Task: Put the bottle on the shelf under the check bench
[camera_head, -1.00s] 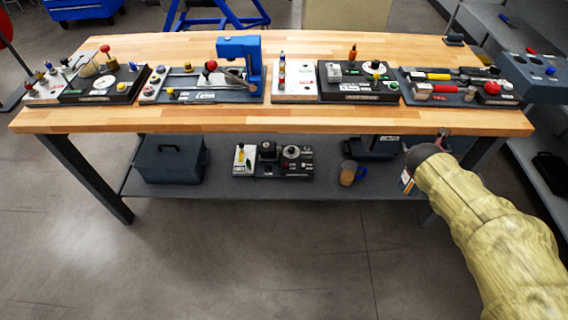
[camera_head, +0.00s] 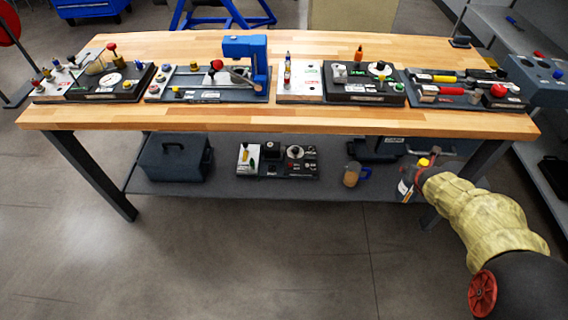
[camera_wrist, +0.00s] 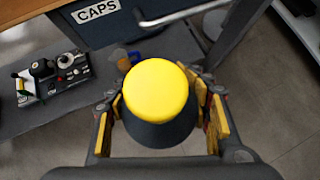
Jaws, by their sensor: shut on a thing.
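The bottle shows in the wrist view as a round yellow cap (camera_wrist: 157,88) above a dark body, between my gripper's fingers (camera_wrist: 160,108). In the head view the bottle (camera_head: 405,188) has a pale label and hangs below my gripper (camera_head: 422,175), its yellow cap just above. My gripper is shut on it near the front right part of the shelf. The check bench (camera_head: 250,118) has a wooden top, and the grey shelf (camera_head: 225,189) lies beneath it. I cannot tell whether the bottle touches the shelf.
Free shelf shows between board and mug. A bench leg (camera_head: 478,165) stands right of my gripper.

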